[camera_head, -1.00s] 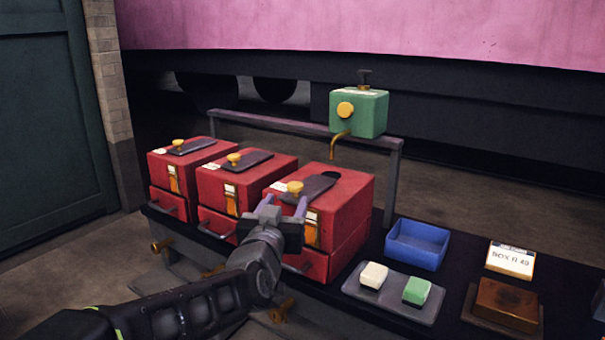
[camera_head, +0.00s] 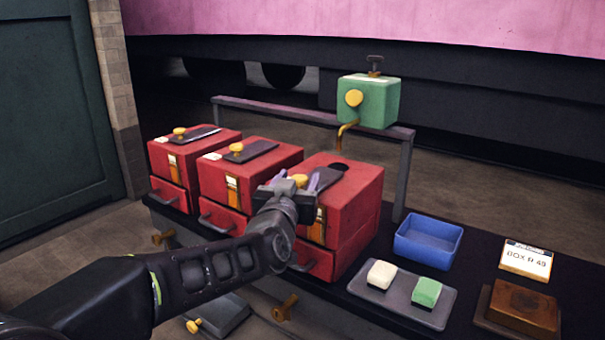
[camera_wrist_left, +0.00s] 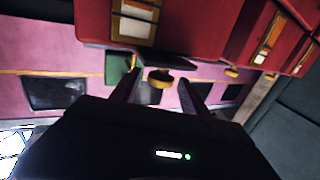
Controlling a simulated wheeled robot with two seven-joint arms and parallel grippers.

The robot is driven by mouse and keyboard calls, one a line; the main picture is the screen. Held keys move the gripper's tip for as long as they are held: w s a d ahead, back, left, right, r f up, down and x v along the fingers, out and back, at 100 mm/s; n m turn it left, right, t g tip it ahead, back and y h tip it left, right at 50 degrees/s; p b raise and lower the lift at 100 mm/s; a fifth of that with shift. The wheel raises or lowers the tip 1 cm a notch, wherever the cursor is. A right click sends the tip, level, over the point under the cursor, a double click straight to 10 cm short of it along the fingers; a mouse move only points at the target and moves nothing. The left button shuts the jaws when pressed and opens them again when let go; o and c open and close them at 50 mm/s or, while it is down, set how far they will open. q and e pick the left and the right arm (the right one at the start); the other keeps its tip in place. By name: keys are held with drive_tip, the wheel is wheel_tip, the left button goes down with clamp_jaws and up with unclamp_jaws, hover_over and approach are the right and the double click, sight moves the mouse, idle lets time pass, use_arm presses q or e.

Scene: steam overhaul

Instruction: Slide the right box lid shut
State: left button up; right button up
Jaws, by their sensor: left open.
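The right red box (camera_head: 352,205) stands at the near end of the row of three. Its dark sliding lid (camera_head: 326,178) lies on top, with a round dark hole (camera_head: 338,166) uncovered behind it. A brass knob (camera_head: 299,180) sits at the lid's front. My left gripper (camera_head: 296,183) is open at the knob, one finger on either side of it. In the left wrist view the knob (camera_wrist_left: 160,78) shows between the two separated fingers; contact cannot be told. My right gripper is not in view.
Two more red boxes (camera_head: 255,185) (camera_head: 190,165) stand to the left. A green tank (camera_head: 370,102) with a brass spout hangs behind on a rail. A blue bin (camera_head: 428,243), a grey tray (camera_head: 398,302) with two blocks, a label card (camera_head: 526,260) and a brown block (camera_head: 524,310) lie to the right.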

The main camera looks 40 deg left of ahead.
use_arm(q)
drive_tip(key=x, duration=0.4)
drive_tip(key=shift+w, duration=0.15)
drive_tip(key=shift+c, duration=0.5)
clamp_jaws()
idle(0.8)
